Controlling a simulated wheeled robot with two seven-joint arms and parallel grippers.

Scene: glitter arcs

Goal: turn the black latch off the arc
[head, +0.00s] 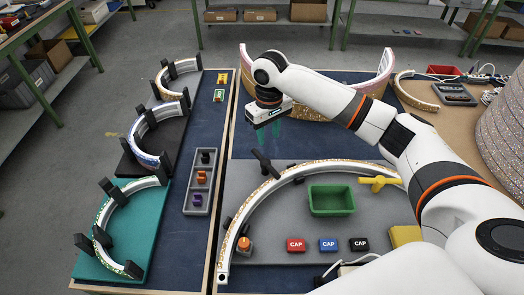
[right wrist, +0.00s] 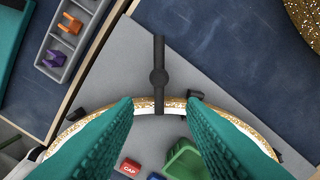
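The black latch (head: 265,164) is a dark bar with a round hub, at the top left of the large glitter arc (head: 300,173) on the grey board. In the right wrist view the latch (right wrist: 159,77) stands upright in the picture, and its lower end lies across the white and gold arc (right wrist: 147,105). My right gripper (head: 268,132) hangs above the latch with its teal fingers pointing down. In the right wrist view my right gripper (right wrist: 159,103) is open, its fingers on either side of the latch's lower end, with nothing held. My left gripper is not in view.
A yellow latch (head: 379,183) sits at the arc's right. A green bin (head: 331,201) and red, blue and black CAP blocks (head: 328,245) lie inside the arc. An orange knob (head: 243,244) is at lower left. A grey tray (head: 189,209) and smaller arcs stand left.

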